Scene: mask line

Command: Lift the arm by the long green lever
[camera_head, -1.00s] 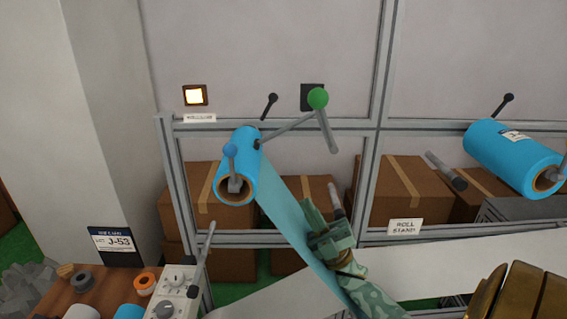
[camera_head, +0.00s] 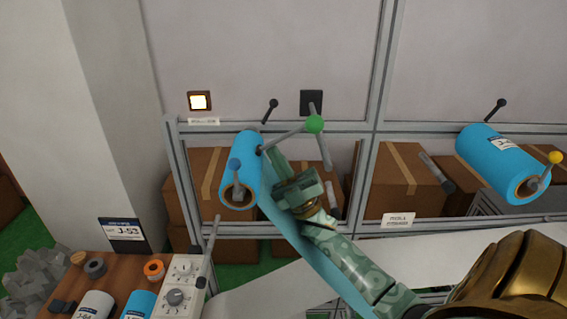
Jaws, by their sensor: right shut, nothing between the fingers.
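A thin grey rod runs from the ball down-left to the end of the left blue roll (camera_head: 238,170). A second grey bar runs from near the ball down-right. My right gripper (camera_head: 274,154) comes in from the lower right, in green patterned covering. Its fingers are shut and empty, pointing up-left beside the roll, below the rod and left of and below the green ball. Whether they touch the rod or film cannot be told. My left gripper is not in view.
The blue film (camera_head: 333,272) runs from the roll down-right, partly behind my arm. A blue-knobbed lever (camera_head: 234,164) stands at the roll's near end. Another blue roll (camera_head: 497,160) with a yellow-knobbed lever (camera_head: 555,158) is at right. A lit square lamp (camera_head: 199,101) is on the back panel.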

